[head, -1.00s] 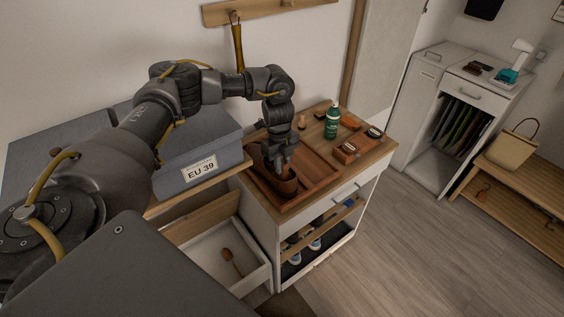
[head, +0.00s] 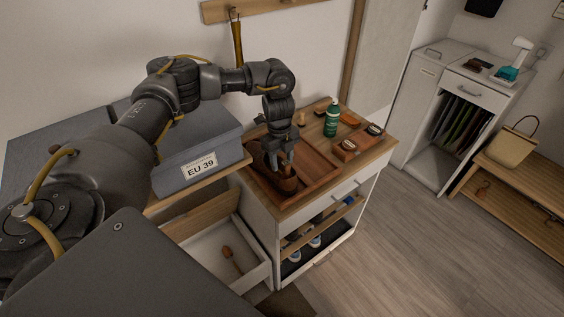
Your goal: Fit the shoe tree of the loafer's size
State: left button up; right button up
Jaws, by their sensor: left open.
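The brown loafer (head: 287,184) lies in a wooden tray (head: 322,174) on top of the cabinet. My left gripper (head: 279,166) points down over the loafer's opening with its fingers apart. The fingers hide part of the loafer, and I cannot tell whether a shoe tree is inside it. A grey-blue box labelled EU 39 (head: 172,184) stands to the left of the tray. A small brown wooden-looking item (head: 231,259) lies in the open drawer; I cannot tell what it is. My right gripper is not in view.
The open drawer (head: 205,254) juts out below the box. A green bottle (head: 332,119) and brown blocks or brushes (head: 346,149) stand right of the tray. Shoes (head: 314,241) sit on the cabinet's lower shelf. Floor at right is clear.

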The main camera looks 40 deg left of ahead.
pick_arm(q)
notch_tip(320, 180, up, 10)
jog(key=a, duration=0.1)
jog(key=shift+b, duration=0.3)
jog(key=shift+w+d+f, duration=0.1)
jog(key=shift+w+f, duration=0.05)
dwell(0.4)
